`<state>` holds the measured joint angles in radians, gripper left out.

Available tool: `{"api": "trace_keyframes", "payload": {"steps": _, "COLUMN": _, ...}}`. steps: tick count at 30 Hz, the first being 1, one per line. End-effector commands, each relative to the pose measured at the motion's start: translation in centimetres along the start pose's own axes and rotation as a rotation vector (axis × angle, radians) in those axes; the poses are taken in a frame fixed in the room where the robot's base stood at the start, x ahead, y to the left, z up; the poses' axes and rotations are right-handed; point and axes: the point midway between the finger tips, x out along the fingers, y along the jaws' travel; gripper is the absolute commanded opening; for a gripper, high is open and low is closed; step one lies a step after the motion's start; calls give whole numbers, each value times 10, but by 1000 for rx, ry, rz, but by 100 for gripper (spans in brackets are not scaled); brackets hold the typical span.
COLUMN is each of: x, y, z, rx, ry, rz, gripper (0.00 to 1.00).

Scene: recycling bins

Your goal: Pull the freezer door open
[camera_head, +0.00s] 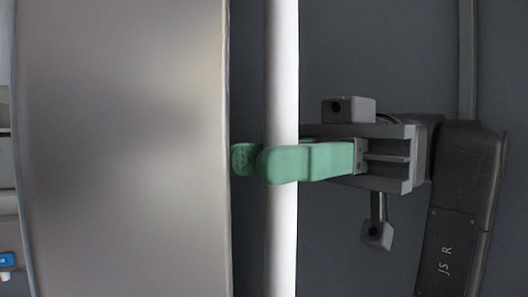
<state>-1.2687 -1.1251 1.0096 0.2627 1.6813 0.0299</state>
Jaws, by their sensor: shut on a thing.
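A pale vertical bar handle (282,70) runs from the top to the bottom of the view. My gripper (259,162) comes in from the right with its green fingers at the handle. One finger lies across the front of the bar, and the tip of the other shows just past its left side. The gripper is shut on the handle. The fingers hide a short stretch of the bar. A brushed metal door panel (125,130) stands to the left of the handle. I cannot tell from this view whether the freezer door is ajar.
A dark grey flat surface (390,50) lies behind the handle and my arm, with a vertical strip (467,60) near the right edge. At the far left, a small blue item (7,259) and pale surfaces show past the metal panel.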

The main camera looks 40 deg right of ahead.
Motion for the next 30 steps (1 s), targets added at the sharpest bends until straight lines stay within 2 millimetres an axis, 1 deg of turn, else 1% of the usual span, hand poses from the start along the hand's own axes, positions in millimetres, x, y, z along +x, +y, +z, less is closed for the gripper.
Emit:
{"api": "trace_keyframes", "payload": {"steps": 8, "x": 0, "y": 0, "z": 0, "rx": 0, "ry": 0, "rz": -1, "gripper": 0}}
{"api": "trace_keyframes", "payload": {"steps": 9, "x": 0, "y": 0, "z": 0, "rx": 0, "ry": 0, "rz": -1, "gripper": 22}}
{"api": "trace_keyframes", "payload": {"steps": 12, "x": 0, "y": 0, "z": 0, "rx": 0, "ry": 0, "rz": -1, "gripper": 39}}
{"api": "trace_keyframes", "payload": {"steps": 25, "x": 0, "y": 0, "z": 0, "rx": 0, "ry": -1, "rz": 0, "gripper": 39}}
{"api": "trace_keyframes", "payload": {"steps": 28, "x": 0, "y": 0, "z": -5, "rx": 0, "ry": -1, "rz": 0, "gripper": 39}}
{"api": "trace_keyframes", "payload": {"steps": 30, "x": 1, "y": 0, "z": -12, "rx": 0, "ry": -1, "rz": 0, "gripper": 39}}
